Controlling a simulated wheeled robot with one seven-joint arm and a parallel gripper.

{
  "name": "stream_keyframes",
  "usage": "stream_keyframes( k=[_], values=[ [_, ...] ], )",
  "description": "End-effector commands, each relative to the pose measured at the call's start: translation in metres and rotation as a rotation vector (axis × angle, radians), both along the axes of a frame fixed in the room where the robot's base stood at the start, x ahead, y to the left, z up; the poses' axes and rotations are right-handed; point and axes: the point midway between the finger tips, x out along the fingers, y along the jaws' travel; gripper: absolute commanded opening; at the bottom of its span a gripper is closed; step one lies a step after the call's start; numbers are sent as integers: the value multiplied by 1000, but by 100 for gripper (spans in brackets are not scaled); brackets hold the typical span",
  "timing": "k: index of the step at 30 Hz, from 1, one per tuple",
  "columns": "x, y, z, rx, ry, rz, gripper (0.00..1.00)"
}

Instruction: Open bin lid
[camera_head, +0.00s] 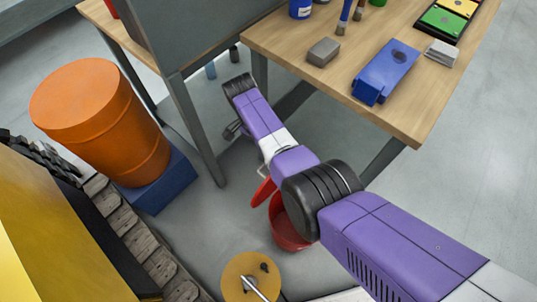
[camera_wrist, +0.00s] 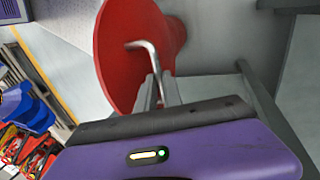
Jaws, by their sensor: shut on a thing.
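The red bin (camera_head: 289,233) stands on the floor below the workbench, partly hidden behind my arm. Its red lid (camera_head: 263,192) is tilted up steeply at the bin's left side. In the wrist view the lid (camera_wrist: 112,60) shows as a red disc seen at a slant, with a bent grey handle (camera_wrist: 150,54) on its face. My gripper (camera_wrist: 157,88) is shut on this handle. In the head view my gripper (camera_head: 265,172) is small and partly hidden by my arm.
An orange barrel (camera_head: 103,120) on a blue base (camera_head: 160,183) stands to the left. The workbench (camera_head: 330,100) with its grey legs is close behind my arm. A yellow tracked machine (camera_head: 50,235) fills the lower left. A yellow disc (camera_head: 240,280) with a rod is in front.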

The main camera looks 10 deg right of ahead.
Motion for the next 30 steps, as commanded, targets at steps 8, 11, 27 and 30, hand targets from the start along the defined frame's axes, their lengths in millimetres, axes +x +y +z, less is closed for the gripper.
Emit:
stream_keyframes(
  k=[8, 11, 27, 30],
  values=[
    [-2, 0, -3, 1, 6, 0, 32],
    [-2, 0, -2, 1, 4, 0, 32],
    [17, 14, 58, 1, 2, 0, 32],
    [19, 16, 66, 1, 3, 0, 32]
  ],
)
